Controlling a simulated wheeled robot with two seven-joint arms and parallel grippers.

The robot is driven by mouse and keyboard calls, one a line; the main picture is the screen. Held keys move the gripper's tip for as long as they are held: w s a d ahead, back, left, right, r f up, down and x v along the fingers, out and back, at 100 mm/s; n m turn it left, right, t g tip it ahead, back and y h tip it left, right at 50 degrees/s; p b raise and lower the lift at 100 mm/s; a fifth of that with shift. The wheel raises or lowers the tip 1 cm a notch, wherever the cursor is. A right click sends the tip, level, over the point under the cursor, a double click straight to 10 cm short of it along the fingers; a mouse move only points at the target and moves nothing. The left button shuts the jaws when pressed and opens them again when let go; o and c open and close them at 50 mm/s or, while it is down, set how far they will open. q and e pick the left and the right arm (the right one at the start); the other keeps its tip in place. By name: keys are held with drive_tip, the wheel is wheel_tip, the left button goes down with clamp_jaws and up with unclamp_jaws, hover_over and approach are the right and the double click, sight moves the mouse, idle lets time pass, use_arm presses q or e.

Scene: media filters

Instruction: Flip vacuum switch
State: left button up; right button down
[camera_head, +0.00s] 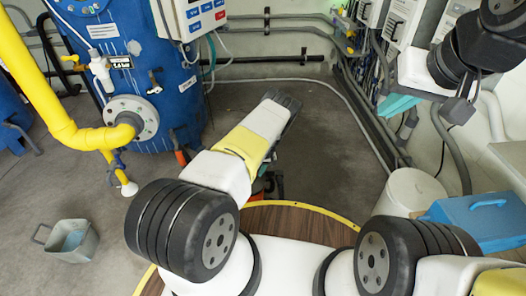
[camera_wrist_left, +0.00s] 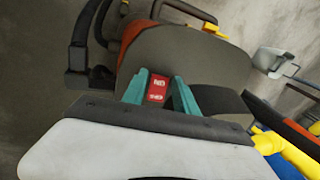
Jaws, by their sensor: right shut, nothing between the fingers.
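The vacuum (camera_wrist_left: 190,65) shows in the left wrist view, with a grey body and an orange-red edge. Its small red switch (camera_wrist_left: 157,90) with white markings faces my left gripper (camera_wrist_left: 161,92). The teal fingers stand apart, one on each side of the switch in that view; I cannot tell whether they touch it. In the head view, my left forearm hides most of the vacuum, and an orange bit of it (camera_head: 262,185) shows below. My right gripper (camera_head: 397,105) is at the upper right, shut and empty, beside the wall equipment.
A blue tank (camera_head: 135,65) with a yellow pipe (camera_head: 35,85) stands at the left. A small metal bucket (camera_head: 72,240) is on the floor. A white bucket (camera_head: 410,190) and a blue toolbox (camera_head: 480,218) are at the right. The floor beyond my left arm is clear.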

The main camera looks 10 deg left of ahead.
use_arm(q)
drive_tip(key=v, duration=0.8)
drive_tip(key=shift+f, duration=0.1)
idle(0.3)
wheel_tip(320, 180, up, 20)
drive_tip(key=w+t+h, duration=0.1)
drive_tip(key=w+h, duration=0.1)
drive_tip(key=s+r+t+h, duration=0.1)
drive_tip(key=s+r, duration=0.3)
drive_tip(key=r, duration=0.6)
drive_tip(key=s+r+t+h, duration=0.1)
drive_tip(key=s+r, duration=0.3)
drive_tip(key=r, duration=0.7)
drive_tip(key=s+d+r+m+t+h, duration=0.1)
drive_tip(key=s+r+m+t+h, duration=0.1)
drive_tip(key=s+r, duration=0.95)
drive_tip(key=s+d+r+m+t, duration=0.1)
drive_tip(key=s+r, duration=0.3)
drive_tip(key=s, duration=1.3)
drive_tip(key=shift+d+m+t, duration=0.15)
drive_tip(key=shift+m+t, duration=0.25)
drive_tip(key=shift+m, duration=0.4)
